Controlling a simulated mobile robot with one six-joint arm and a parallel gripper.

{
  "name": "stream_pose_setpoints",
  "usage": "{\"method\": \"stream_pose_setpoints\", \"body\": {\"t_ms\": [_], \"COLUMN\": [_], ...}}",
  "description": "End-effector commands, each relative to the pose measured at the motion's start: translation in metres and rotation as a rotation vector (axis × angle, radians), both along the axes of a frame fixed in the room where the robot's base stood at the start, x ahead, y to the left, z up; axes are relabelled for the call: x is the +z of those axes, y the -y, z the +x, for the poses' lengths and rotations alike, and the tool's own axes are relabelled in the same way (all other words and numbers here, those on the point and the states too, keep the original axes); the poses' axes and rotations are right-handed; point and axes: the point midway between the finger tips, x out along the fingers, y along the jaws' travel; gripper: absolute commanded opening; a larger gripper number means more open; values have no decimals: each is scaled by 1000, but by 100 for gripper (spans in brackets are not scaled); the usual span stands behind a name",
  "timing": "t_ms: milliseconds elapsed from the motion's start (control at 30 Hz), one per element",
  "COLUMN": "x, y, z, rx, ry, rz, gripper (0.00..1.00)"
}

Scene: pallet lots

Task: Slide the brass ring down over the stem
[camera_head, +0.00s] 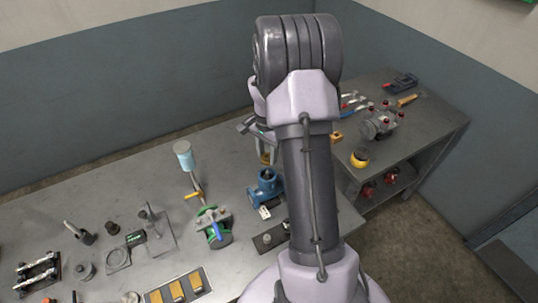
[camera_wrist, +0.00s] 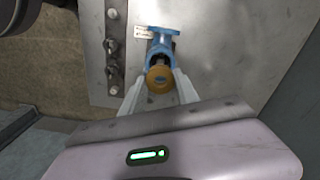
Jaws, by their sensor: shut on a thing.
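My gripper (camera_wrist: 160,86) is shut on the brass ring (camera_wrist: 159,78), which sits between its two pale fingers in the wrist view. The blue valve body (camera_wrist: 162,40) lies just beyond the ring, with a dark opening facing it. In the head view the valve (camera_head: 267,186) stands on the bench, and the ring (camera_head: 265,157) shows small above it, partly covered by my gripper. The stem cannot be made out clearly; the ring and my arm hide most of that spot. I cannot tell whether the ring touches the stem.
A second bench (camera_head: 425,125) at right carries tools and a yellow-rimmed round part (camera_head: 360,158). Grey walls stand behind.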

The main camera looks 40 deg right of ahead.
Motion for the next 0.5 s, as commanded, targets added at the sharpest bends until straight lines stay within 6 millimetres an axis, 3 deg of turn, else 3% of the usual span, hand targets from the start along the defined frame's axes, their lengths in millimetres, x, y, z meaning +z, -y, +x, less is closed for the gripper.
{"method": "stream_pose_setpoints", "body": {"t_ms": [167, 500], "x": [-5, -43], "y": [0, 0], "z": [0, 0], "rx": [0, 1], "ry": [1, 0], "rz": [0, 0], "gripper": [0, 0]}}
